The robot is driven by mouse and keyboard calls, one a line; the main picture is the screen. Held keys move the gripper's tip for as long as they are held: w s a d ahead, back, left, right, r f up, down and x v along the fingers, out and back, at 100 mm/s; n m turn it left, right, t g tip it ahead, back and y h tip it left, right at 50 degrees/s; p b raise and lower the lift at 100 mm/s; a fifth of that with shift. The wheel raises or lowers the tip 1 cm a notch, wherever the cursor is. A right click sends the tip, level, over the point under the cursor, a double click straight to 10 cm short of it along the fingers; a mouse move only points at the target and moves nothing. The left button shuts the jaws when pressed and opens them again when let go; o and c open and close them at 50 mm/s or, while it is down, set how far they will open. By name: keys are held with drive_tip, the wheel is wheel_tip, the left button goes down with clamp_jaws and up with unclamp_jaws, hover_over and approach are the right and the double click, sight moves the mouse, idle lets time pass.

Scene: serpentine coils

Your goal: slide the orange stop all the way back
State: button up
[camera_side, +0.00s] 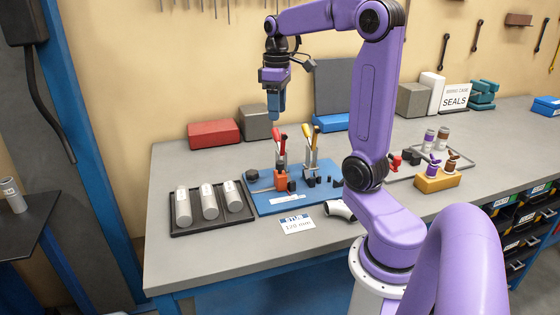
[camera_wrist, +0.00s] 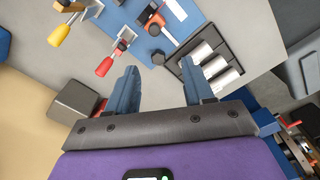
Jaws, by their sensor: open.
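The orange stop (camera_side: 281,181) sits on the blue plate (camera_side: 268,207) on the bench, close to the red-handled clamp (camera_side: 279,137). In the wrist view the orange stop (camera_wrist: 148,13) is near the top edge, with dark round parts beside it. How far it stands along its travel is too small to tell. My gripper (camera_side: 275,112) hangs above and behind the plate, pointing down, well clear of the stop. In the wrist view its two blue fingers (camera_wrist: 158,78) are wide apart with nothing between them.
A yellow-handled clamp (camera_side: 316,137) stands right of the red-handled one. A black tray (camera_side: 237,216) with grey cylinders lies left of the plate. A red box (camera_side: 213,134) and grey blocks stand behind. The bench's front left is clear.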

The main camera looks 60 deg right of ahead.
drive_tip(key=d, duration=0.1)
approach(279, 162)
wheel_tip(279, 162, down, 10)
drive_tip(key=shift+s+d+r, duration=0.1)
drive_tip(key=shift+d+r, duration=0.05)
drive_tip(key=shift+r, duration=0.05)
idle(0.4)
drive_tip(key=shift+c, duration=0.3)
clamp_jaws()
